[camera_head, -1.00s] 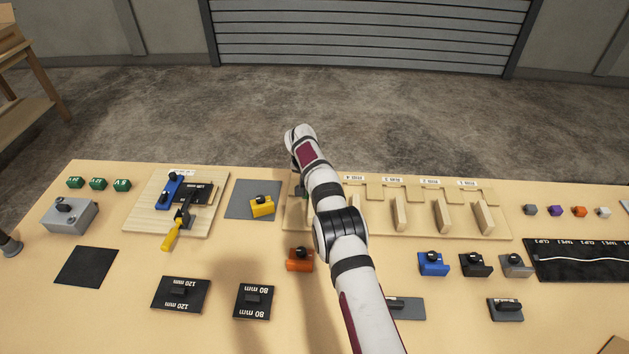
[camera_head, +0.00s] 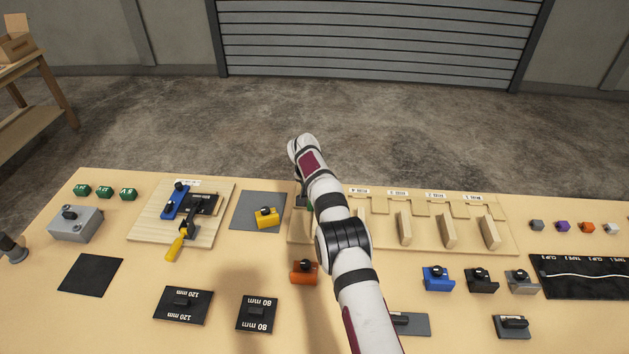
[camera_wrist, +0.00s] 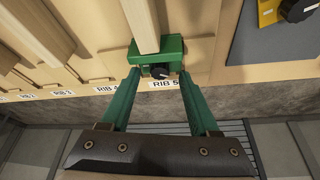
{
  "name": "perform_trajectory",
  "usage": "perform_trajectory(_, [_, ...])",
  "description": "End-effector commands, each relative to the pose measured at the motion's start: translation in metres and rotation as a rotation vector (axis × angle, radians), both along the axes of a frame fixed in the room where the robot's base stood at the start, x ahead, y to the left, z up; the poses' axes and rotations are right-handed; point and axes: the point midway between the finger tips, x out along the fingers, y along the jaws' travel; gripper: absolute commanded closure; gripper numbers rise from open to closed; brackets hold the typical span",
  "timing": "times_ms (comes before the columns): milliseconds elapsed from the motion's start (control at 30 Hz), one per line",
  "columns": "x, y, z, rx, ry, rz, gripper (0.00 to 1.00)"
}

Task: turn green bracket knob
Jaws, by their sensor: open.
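The green bracket (camera_wrist: 170,47) sits on the end of a wooden rib at the slot labelled RIB 5 in the wrist view. Its black knob (camera_wrist: 160,71) faces my gripper. My gripper (camera_wrist: 159,76) is open, its two green fingers reaching to either side of the knob with space between. I cannot tell whether a fingertip touches the bracket. In the head view my arm covers most of the bracket; only a small bit of green (camera_head: 309,208) shows beside it.
The wooden rib board (camera_head: 425,238) holds several upright ribs to the right. A yellow bracket (camera_head: 266,218) lies on a grey mat (camera_head: 247,203) to the left. An orange bracket (camera_head: 304,272) stands in front. Blue (camera_head: 437,278) and black (camera_head: 481,281) ones stand right of my arm.

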Motion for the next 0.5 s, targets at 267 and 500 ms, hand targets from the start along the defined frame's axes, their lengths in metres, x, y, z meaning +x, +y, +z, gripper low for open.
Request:
perform_trajectory(267, [-0.026,0.008,0.066,0.001,-0.004,0.002,0.38])
perform_trajectory(500, [-0.049,0.014,0.122,0.002,-0.001,0.001,0.38])
